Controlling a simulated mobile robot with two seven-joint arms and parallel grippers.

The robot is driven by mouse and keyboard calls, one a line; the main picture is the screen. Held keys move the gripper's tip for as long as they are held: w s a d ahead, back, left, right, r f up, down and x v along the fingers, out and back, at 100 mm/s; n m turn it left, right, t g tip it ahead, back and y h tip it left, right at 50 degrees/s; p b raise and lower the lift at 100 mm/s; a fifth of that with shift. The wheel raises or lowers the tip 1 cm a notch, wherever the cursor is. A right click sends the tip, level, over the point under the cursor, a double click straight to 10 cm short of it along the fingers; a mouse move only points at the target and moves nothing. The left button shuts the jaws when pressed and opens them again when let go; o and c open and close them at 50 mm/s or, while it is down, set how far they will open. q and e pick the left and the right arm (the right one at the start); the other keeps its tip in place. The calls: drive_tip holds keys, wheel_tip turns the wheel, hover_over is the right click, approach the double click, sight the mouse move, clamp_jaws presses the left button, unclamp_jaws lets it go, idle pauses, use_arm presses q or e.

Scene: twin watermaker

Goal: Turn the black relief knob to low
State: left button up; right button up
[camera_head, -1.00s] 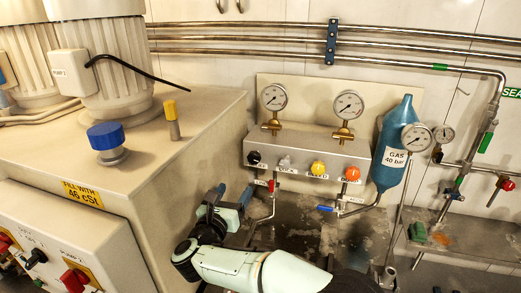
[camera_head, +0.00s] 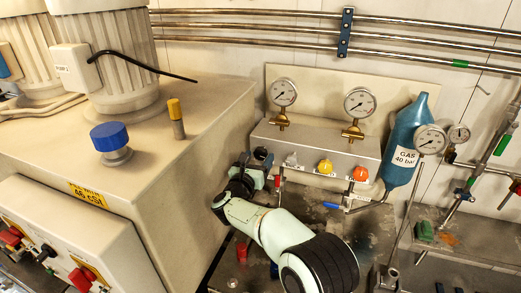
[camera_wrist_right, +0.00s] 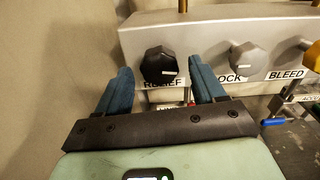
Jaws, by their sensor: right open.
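The black relief knob (camera_wrist_right: 159,64) is on the front of a grey metal panel, above a RELIEF label partly hidden by it and a finger. A short white mark shows at its lower right. In the right wrist view my right gripper (camera_wrist_right: 162,74) is open, with one blue finger to each side of the knob; I see no clear contact. In the head view the right gripper (camera_head: 257,168) is at the panel's left end, and the knob (camera_head: 262,154) is partly covered by it. My left gripper is not in view.
To the right on the panel (camera_head: 310,143) are a grey knob (camera_wrist_right: 247,60), a yellow knob (camera_head: 325,167) and an orange knob (camera_head: 361,174). Two gauges rise above. A blue gas bottle (camera_head: 405,140) stands right. A large beige cabinet (camera_head: 205,110) is close on the left.

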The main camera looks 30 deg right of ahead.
drive_tip(key=shift+p+x, duration=0.35)
drive_tip(key=shift+x, duration=1)
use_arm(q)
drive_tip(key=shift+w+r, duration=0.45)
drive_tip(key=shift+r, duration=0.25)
use_arm(e)
drive_tip(key=shift+s, duration=0.1)
drive_tip(key=c, duration=1)
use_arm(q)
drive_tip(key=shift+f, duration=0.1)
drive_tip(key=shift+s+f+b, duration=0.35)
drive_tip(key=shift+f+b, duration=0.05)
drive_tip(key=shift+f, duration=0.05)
use_arm(e)
drive_tip(key=shift+f, duration=0.1)
